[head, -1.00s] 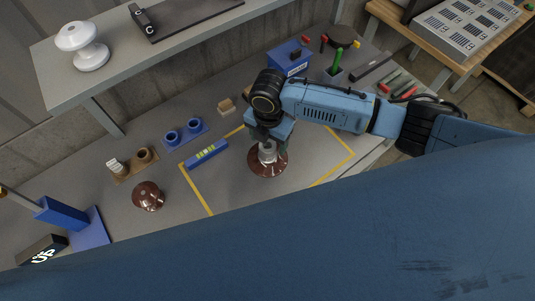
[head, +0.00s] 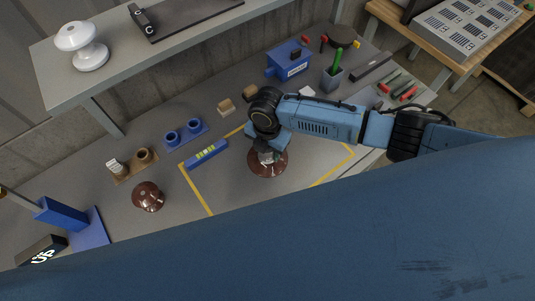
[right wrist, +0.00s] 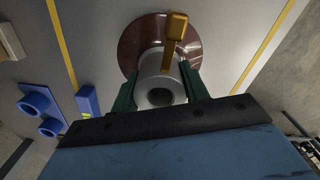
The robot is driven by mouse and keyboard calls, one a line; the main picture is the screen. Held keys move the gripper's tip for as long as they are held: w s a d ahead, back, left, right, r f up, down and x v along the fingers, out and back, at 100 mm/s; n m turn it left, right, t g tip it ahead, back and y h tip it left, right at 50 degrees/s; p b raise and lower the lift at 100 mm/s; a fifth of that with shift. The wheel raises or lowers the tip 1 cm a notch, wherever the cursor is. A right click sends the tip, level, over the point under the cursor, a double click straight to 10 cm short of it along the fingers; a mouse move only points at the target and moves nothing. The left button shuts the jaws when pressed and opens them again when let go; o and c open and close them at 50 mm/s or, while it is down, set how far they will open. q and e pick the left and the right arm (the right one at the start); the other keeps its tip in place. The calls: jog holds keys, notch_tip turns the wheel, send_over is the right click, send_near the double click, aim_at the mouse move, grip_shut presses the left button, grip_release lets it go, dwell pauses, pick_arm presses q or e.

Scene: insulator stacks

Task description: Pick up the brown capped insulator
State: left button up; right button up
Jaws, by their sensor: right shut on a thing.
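The brown capped insulator (head: 270,170) stands on the grey table inside the yellow outline, a glossy brown disc with a grey metal cap. In the right wrist view its cap (right wrist: 160,88) shows a round hole in its end, and the brown disc lies behind it. My right gripper (head: 265,153) is over it from above. Its two green fingers (right wrist: 160,90) are shut on the cap, one on each side. In the head view the gripper hides most of the cap. My left gripper is not in view.
A second brown insulator (head: 148,196) stands left of the outline. A blue and yellow level (head: 206,155), blue cups (head: 183,134) and a blue box (head: 289,60) stand around it. A white insulator (head: 81,46) sits on the raised shelf.

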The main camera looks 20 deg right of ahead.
grip_shut()
jog(key=shift+w+r, duration=0.1)
